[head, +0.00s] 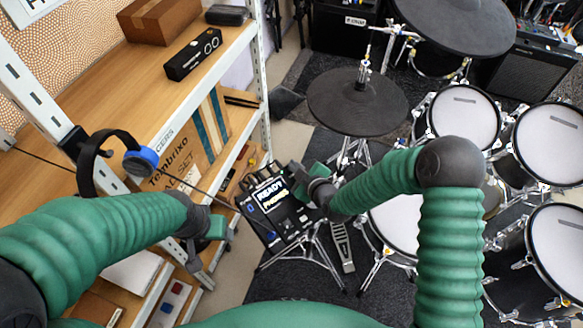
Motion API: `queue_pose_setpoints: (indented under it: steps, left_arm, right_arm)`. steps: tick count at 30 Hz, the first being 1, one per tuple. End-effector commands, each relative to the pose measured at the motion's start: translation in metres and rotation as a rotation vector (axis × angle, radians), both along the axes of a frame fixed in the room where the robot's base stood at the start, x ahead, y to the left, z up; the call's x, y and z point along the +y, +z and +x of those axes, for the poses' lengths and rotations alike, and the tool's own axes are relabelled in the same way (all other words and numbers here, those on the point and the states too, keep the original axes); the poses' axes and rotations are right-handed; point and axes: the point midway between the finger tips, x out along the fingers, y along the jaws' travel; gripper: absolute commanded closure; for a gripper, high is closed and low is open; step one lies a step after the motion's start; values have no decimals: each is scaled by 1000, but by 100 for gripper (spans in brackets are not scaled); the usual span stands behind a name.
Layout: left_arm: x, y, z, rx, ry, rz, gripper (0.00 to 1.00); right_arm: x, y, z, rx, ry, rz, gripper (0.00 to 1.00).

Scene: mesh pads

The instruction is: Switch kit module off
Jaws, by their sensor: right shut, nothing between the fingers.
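The kit module (281,211) is a dark box on a stand in the middle of the head view. Its screen (270,194) is lit with white text, of which "READY" can be read. My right gripper (300,183) is shut and empty at the right edge of the module, overlapping it in the picture. I cannot tell whether it touches the module, and it hides part of that side. My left gripper (207,250) hangs to the left of the module, in front of the shelf; its finger opening is not clear.
A wooden shelf unit (120,75) with white metal posts fills the left, holding boxes and headphones (140,162). An electronic drum kit stands at the right, with a dark cymbal pad (357,103) behind the module and a white drum pad (394,222) beside my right arm.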

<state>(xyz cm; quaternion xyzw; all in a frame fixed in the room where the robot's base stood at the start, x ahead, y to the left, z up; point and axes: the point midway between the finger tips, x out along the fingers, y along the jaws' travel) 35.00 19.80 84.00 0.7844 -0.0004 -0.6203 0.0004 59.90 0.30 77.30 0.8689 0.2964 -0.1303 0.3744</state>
Motion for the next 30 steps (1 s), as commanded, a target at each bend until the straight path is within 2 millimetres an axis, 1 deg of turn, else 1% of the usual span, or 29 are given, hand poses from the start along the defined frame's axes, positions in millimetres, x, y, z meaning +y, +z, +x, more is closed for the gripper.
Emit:
queue_pose_setpoints:
  steps: [23,27,30]
  left_arm:
    - [0,-8,0,0,0,0,35]
    - [0,-6,0,0,0,0,35]
    - [0,-2,0,0,0,0,35]
  right_arm:
    - [2,-8,2,0,2,0,100]
    - [2,-6,2,0,1,-1,100]
    - [1,-1,1,0,1,-1,100]
